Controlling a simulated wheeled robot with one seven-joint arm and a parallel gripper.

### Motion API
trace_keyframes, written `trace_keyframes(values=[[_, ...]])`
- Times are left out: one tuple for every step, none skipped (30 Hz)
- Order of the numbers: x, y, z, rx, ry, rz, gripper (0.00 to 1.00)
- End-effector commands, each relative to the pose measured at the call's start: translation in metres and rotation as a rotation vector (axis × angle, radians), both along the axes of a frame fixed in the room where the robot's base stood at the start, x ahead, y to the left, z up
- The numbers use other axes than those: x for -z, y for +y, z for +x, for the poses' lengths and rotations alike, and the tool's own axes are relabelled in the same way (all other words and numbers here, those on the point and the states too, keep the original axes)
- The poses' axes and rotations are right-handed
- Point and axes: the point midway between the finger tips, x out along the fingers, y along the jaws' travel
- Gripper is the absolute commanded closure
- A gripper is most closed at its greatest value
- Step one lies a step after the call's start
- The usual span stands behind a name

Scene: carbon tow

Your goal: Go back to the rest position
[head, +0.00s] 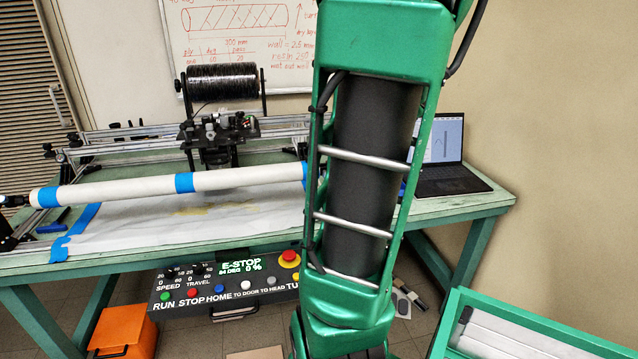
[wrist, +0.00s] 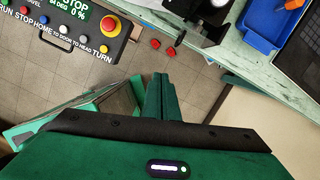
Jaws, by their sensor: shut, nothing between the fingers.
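My green arm (head: 365,160) stands upright across the middle of the head view, and its gripper end is not visible there. In the wrist view my gripper (wrist: 162,95) shows as two green fingers close together, shut and empty. They point over the floor, apart from the control box (wrist: 75,32) and the bench. In the head view the control box (head: 225,283) hangs below the bench front, with its display reading E-STOP and 0 %. The white tube (head: 130,190) with blue tape bands lies across the winding machine, and its right end is hidden behind my arm.
The green bench (head: 480,203) carries a laptop (head: 447,178) at right and a black tow spool (head: 222,83). A blue tray (wrist: 262,25) is on the bench. A green-rimmed crate (head: 520,315) stands at lower right, an orange box (head: 125,332) at lower left.

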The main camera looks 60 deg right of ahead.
Motion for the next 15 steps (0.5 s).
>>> trace_keyframes(values=[[-0.001, 0.000, 0.000, -0.001, 0.000, 0.000, 1.00], [-0.001, 0.000, 0.000, -0.001, 0.000, 0.000, 1.00], [-0.001, 0.001, 0.001, -0.001, 0.000, 0.000, 1.00], [0.000, 0.001, 0.001, -0.002, 0.000, 0.000, 1.00], [-0.001, 0.001, 0.001, -0.002, 0.000, 0.000, 1.00], [0.000, 0.001, 0.001, -0.004, 0.000, 0.000, 1.00], [0.000, 0.002, 0.002, -0.011, 0.001, -0.001, 1.00], [0.000, 0.003, 0.003, -0.023, 0.002, -0.002, 1.00], [-0.001, 0.006, 0.005, -0.050, 0.004, -0.005, 1.00], [-0.001, 0.009, 0.008, -0.082, 0.008, -0.008, 1.00], [-0.001, 0.013, 0.011, -0.120, 0.011, -0.013, 1.00], [-0.001, 0.019, 0.015, -0.185, 0.018, -0.020, 1.00], [-0.001, 0.025, 0.019, -0.244, 0.024, -0.025, 1.00], [-0.001, 0.032, 0.023, -0.313, 0.031, -0.032, 1.00], [-0.001, 0.042, 0.028, -0.409, 0.040, -0.043, 1.00]])
